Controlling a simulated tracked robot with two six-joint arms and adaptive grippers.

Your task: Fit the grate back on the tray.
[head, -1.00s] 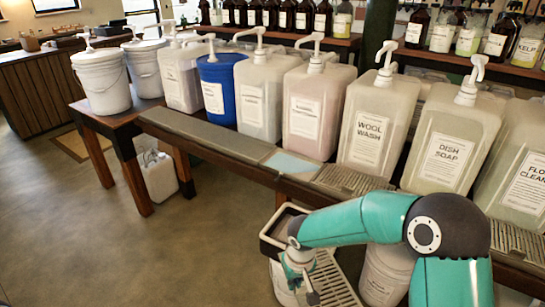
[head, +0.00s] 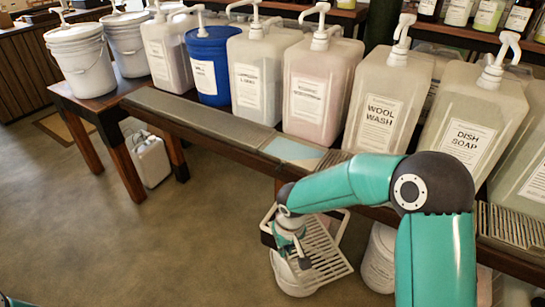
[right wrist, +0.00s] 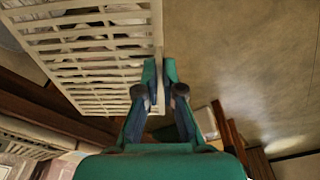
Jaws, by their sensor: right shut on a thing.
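The grate (head: 326,252) is a pale slatted panel at the lower middle of the head view. It also fills the upper left of the right wrist view (right wrist: 90,45). My right gripper (head: 302,262) is shut on the grate's edge; in the right wrist view the fingers (right wrist: 161,75) pinch its long side rail. My left gripper is out of view.
The wooden bench (head: 215,122) with several pump jugs runs behind. A small white container (head: 149,160) is under the bench. The floor at left is clear.

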